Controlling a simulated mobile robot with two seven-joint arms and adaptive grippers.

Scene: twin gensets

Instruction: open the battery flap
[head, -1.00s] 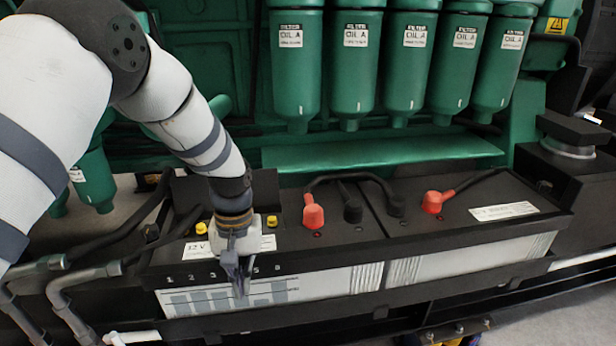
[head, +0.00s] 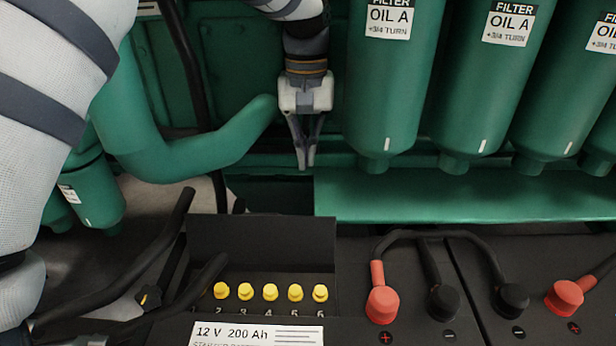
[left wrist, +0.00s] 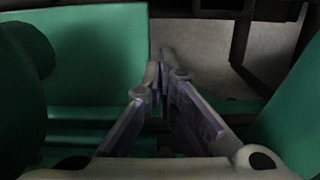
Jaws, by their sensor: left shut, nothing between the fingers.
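The battery flap (head: 262,240) is a black panel standing upright behind a row of several yellow caps (head: 270,292) on the battery top, so the caps are uncovered. My left gripper (head: 304,163) is shut and empty. In the head view it points down, above and behind the flap, in front of the green engine side and apart from the flap. In the left wrist view its fingers (left wrist: 165,65) converge with nothing between them. The flap cannot be made out there. My right gripper is not in view.
Green oil filters (head: 385,110) hang right of my left gripper, above a green ledge (head: 450,195). A curved green pipe (head: 190,150) lies to its left. Red terminal covers (head: 382,303), black terminal covers and cables stand on the batteries to the right.

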